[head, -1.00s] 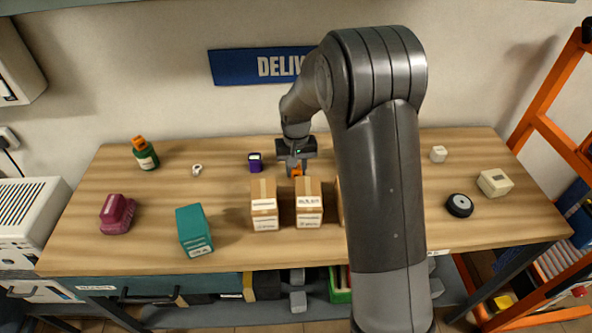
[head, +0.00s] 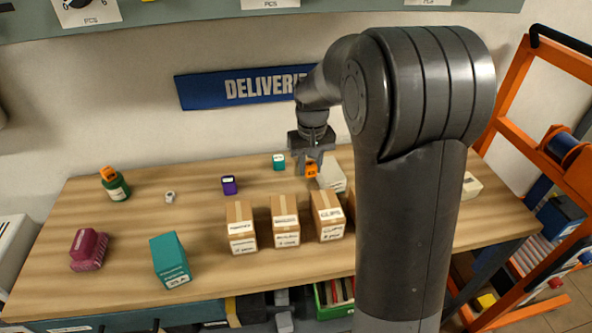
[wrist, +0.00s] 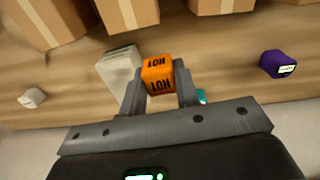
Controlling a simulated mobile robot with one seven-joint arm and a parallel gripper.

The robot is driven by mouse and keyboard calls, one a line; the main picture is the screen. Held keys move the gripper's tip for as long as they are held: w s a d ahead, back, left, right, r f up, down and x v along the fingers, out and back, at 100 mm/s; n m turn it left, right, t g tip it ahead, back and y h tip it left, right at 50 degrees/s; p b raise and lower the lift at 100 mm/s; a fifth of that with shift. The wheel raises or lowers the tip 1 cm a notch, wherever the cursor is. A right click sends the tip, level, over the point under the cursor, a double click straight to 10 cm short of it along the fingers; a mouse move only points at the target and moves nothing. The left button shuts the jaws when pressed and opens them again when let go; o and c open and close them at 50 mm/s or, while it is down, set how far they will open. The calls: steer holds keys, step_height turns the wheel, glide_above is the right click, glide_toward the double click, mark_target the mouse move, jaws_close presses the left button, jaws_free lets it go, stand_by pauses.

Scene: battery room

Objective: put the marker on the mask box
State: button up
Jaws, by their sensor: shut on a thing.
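My gripper (head: 311,168) is shut on an orange block marked HOT, the marker (wrist: 158,74). In the head view the orange marker (head: 311,171) hangs between the fingertips, behind the row of brown cartons. The cartons stand upright near the table's front: a left one (head: 241,230), a middle one (head: 286,225) and a right one (head: 328,218) that reads CLIPS. A further carton is mostly hidden behind my arm. The small labels on the left and middle cartons are too blurred to read, so I cannot tell which is the mask box.
A pale box (head: 334,175) stands beside my gripper, and a small teal block (head: 279,162) stands left of it.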

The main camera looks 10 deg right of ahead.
steer(key=s+d+r+m, duration=0.1)
steer(key=d+r, duration=0.2)
steer(key=d, duration=0.5)
steer(key=d+r, duration=0.3)
steer(key=d, duration=0.5)
glide_above(330, 168)
step_height(330, 168, down, 7)
steer(key=shift+s+r, duration=0.1)
steer(key=shift+r, duration=0.1)
steer(key=shift+f, duration=1.95)
steer(key=shift+f, duration=0.1)
steer(key=o, duration=0.9)
steer(key=shift+o, duration=0.2)
